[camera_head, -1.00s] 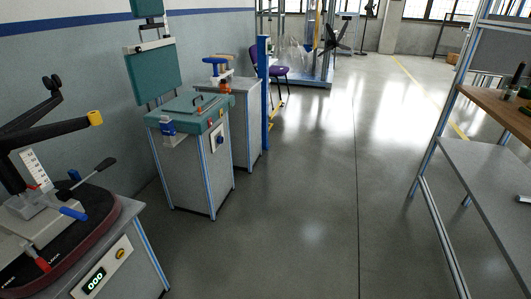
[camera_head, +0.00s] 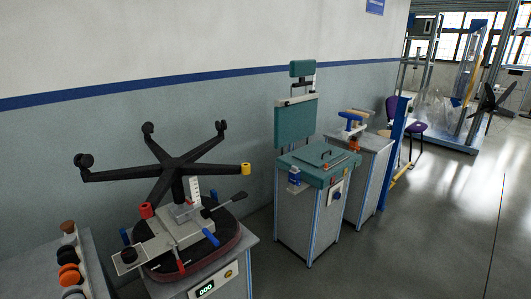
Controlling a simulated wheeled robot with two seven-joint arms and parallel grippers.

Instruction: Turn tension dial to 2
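An upturned black chair base (camera_head: 172,172) with casters stands on a chair mechanism (camera_head: 183,222) over a dark red-edged seat on a bench at the lower left. A black knob (camera_head: 129,254) sits on the mechanism's pale plate at the left; I cannot tell whether it is the tension dial, and no number on it can be read. A white strip with marks (camera_head: 195,190) stands by the column. Red and blue handles and a black lever (camera_head: 225,203) stick out from the mechanism. A yellow knob (camera_head: 228,274) is beside a lit display (camera_head: 205,289) on the bench front. Neither gripper is in view.
A teal-topped test stand (camera_head: 318,163) with a front dial (camera_head: 337,194) stands right of the bench, and another grey cabinet (camera_head: 367,180) behind it. A side bench with orange and dark round parts (camera_head: 70,277) is at the lower left. The floor at the right is clear.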

